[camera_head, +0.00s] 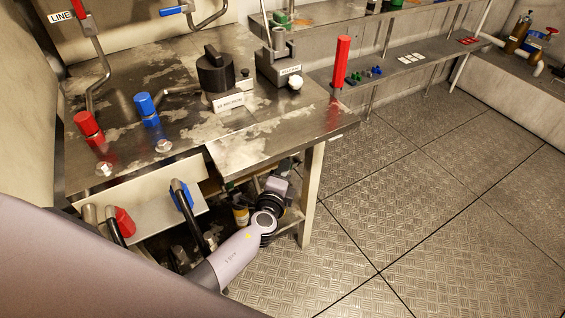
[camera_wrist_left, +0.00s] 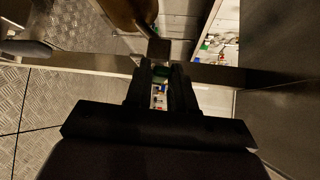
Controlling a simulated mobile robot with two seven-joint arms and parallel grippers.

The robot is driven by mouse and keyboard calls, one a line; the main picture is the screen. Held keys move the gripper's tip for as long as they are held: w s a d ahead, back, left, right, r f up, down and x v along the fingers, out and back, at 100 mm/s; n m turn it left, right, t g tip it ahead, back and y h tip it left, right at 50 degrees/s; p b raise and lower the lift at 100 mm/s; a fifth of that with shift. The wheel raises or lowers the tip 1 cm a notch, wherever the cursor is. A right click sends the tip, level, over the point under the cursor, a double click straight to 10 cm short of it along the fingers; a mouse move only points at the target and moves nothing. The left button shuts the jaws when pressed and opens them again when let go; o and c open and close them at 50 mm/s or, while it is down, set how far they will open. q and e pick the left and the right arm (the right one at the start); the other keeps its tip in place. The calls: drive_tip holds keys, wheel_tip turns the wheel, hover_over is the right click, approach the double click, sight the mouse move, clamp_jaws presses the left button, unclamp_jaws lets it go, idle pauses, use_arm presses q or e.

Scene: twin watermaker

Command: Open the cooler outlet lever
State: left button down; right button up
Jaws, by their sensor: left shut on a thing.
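My left gripper (camera_head: 284,170) reaches under the front edge of the metal table, beside its right front leg. A dark block (camera_wrist_left: 158,48) and a brown rounded body (camera_wrist_left: 130,14) lie just beyond the fingertips. In the head view the gripper and tabletop hide the held thing. My right gripper is not in view.
The metal table (camera_head: 240,150) overhangs the gripper, with its leg (camera_head: 312,195) close by on the right. Hoses, a red handle (camera_head: 124,222) and a blue handle (camera_head: 182,194) crowd the left. The plate floor (camera_head: 430,210) on the right is clear.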

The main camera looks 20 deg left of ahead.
use_arm(q)
drive_tip(key=g+p, duration=0.1)
drive_tip(key=p, duration=0.1)
drive_tip(key=r+m+g+p, duration=0.1)
drive_tip(key=p, duration=0.2)
drive_tip(key=r+m+p, duration=0.1)
drive_tip(key=p, duration=0.2)
drive_tip(key=shift+w+d+r+g+y, duration=0.2)
drive_tip(key=shift+w+d+g+y, duration=0.1)
drive_tip(key=shift+g, duration=0.1)
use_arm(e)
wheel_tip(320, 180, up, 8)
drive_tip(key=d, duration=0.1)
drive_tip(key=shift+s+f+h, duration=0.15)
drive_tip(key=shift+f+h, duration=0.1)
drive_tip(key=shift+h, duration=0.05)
use_arm(q)
drive_tip(key=shift+m+p, duration=0.3)
drive_tip(key=shift+p, duration=0.05)
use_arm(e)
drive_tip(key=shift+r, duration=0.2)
use_arm(q)
drive_tip(key=c, duration=1)
unclamp_jaws()
drive_tip(key=shift+c, duration=0.2)
drive_tip(key=p+v, duration=0.4)
drive_tip(key=v, duration=0.3)
drive_tip(key=shift+p, duration=0.3)
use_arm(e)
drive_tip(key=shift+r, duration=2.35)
